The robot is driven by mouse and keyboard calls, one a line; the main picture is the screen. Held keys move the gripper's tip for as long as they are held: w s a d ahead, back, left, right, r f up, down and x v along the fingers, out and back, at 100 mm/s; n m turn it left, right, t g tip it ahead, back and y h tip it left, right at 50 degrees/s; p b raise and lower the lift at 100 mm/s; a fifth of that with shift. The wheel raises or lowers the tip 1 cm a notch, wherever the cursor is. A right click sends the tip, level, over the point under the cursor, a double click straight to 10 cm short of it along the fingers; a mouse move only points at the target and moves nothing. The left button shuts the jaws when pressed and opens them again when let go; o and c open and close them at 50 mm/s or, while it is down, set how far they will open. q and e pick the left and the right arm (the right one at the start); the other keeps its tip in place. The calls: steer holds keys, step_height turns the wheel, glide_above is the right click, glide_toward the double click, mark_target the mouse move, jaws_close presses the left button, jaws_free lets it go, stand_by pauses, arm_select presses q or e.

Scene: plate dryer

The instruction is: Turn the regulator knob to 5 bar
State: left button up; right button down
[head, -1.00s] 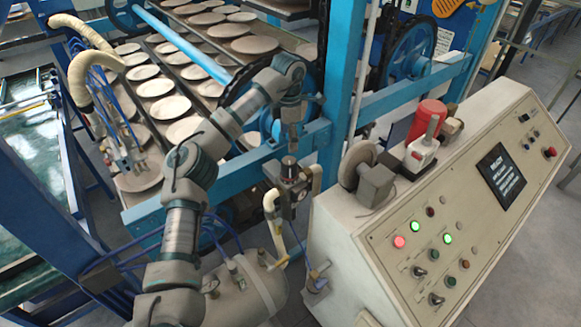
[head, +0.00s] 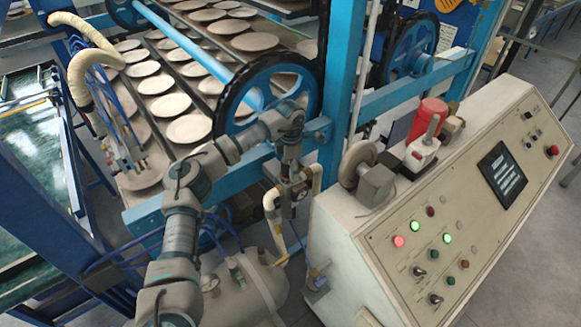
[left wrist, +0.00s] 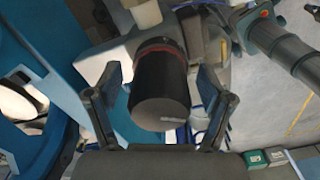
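The regulator knob (left wrist: 160,100) is a black cylinder with a red ring near its base, in the left wrist view. My left gripper (left wrist: 160,74) is open, with one finger on each side of the knob. A gap shows on the right side; the left finger is closer, and I cannot tell if it touches. In the head view my left gripper (head: 290,172) points down over the regulator (head: 298,190) beside the blue frame and hides the knob. The pressure reading is too small to read. My right gripper is not in view.
A beige control panel (head: 400,235) with lit buttons stands close on the right. A blue post (head: 345,90) and a blue wheel (head: 285,85) are near my left arm. A pale pipe (head: 272,215) and a tank (head: 240,285) are below.

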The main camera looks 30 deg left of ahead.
arm_select(q)
steer(key=shift+a, duration=0.1)
steer(key=c, duration=1.1)
steer(key=shift+o, duration=0.2)
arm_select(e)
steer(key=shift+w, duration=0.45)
arm_select(q)
steer(key=shift+n, duration=0.3)
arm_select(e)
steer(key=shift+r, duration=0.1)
arm_select(q)
steer(key=shift+n+p, duration=0.35)
steer(key=shift+n, duration=0.55)
steer(key=shift+a+n+p, duration=0.1)
steer(key=shift+n+p, duration=0.25)
steer(key=shift+n, duration=1.35)
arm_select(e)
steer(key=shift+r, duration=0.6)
arm_select(q)
steer(key=o, duration=1.2)
steer(key=shift+c, duration=0.2)
steer(key=shift+a, duration=0.1)
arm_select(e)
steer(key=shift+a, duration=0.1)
